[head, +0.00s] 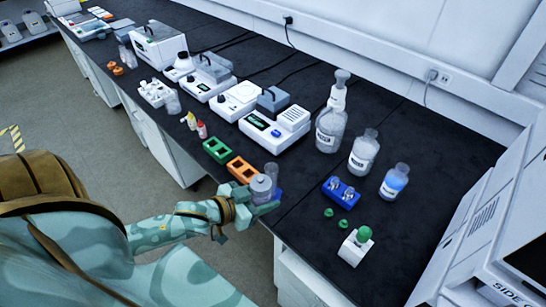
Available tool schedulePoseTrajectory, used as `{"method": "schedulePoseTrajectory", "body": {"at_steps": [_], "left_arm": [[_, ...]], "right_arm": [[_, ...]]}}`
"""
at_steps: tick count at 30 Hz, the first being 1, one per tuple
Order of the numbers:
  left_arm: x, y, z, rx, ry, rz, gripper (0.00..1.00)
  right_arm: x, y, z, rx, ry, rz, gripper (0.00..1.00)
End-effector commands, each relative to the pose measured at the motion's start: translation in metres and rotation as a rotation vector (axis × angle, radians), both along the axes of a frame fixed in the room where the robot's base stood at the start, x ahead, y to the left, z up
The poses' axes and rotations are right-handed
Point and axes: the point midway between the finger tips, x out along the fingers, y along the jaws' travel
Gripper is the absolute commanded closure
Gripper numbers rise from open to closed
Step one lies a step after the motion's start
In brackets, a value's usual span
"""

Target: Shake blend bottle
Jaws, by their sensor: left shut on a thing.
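My left gripper (257,207) is at the front edge of the black bench, with its arm reaching in from the lower left. It is shut on a clear, greyish bottle (261,186), which looks upright; I take this to be the blend bottle, but no label is readable. The fingers hide its lower part. A second clear vessel (271,170) shows just behind it, and a bit of blue lies beside the fingers. I cannot tell whether the bottle touches the bench. My right gripper is not in view.
An orange rack (242,168) and a green rack (217,150) are left of the bottle. A blue rack (341,193) with vials, green caps (328,212) and a green-topped white block (355,246) stand to the right. Large bottles (363,152) and white instruments (275,128) stand behind.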

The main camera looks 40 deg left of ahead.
Motion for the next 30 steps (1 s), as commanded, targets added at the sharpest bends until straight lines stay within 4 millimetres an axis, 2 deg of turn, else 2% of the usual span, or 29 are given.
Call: {"method": "schedulePoseTrajectory", "body": {"at_steps": [5,10,14,15,18,19,20,21,22,23,24,25,27,28,29,30], "left_arm": [[-0.004,0.002,0.020,0.000,-0.005,-0.001,0.77],[-0.005,0.002,0.047,-0.001,-0.005,0.000,0.77],[-0.004,0.002,0.058,0.000,-0.004,0.000,0.77],[-0.004,0.002,0.068,0.000,-0.007,-0.002,0.77],[-0.005,0.001,0.125,0.003,-0.009,-0.009,0.77],[-0.005,0.001,0.126,0.001,-0.005,-0.004,0.77],[-0.005,0.002,0.112,-0.001,0.004,0.002,0.77],[-0.005,0.003,0.080,-0.003,0.011,0.008,0.77],[-0.005,0.002,0.062,-0.002,0.009,0.006,0.77],[-0.004,0.002,0.052,-0.003,0.005,0.006,0.77],[-0.004,0.002,0.053,-0.001,-0.002,0.001,0.77],[-0.004,0.002,0.069,0.000,-0.009,-0.003,0.77],[-0.005,0.001,0.117,0.002,-0.011,-0.010,0.77],[-0.005,0.001,0.125,0.003,-0.007,-0.008,0.77],[-0.005,0.002,0.123,0.000,-0.002,-0.003,0.77],[-0.005,0.002,0.096,-0.003,0.008,0.004,0.77]], "right_arm": [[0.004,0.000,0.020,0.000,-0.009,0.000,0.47],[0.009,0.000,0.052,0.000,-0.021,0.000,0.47],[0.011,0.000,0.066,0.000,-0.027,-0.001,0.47],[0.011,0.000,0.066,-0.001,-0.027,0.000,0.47],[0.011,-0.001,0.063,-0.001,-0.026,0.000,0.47],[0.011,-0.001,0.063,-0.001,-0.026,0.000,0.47],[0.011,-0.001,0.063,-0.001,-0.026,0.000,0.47],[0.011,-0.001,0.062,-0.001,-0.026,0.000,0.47],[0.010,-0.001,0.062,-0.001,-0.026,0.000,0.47],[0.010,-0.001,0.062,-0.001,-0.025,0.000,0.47],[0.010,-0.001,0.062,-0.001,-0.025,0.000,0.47],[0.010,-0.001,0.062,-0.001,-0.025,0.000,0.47],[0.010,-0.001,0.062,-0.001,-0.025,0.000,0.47],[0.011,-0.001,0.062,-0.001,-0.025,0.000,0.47],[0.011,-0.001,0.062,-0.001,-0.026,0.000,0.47],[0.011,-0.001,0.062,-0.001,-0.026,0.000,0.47]]}}
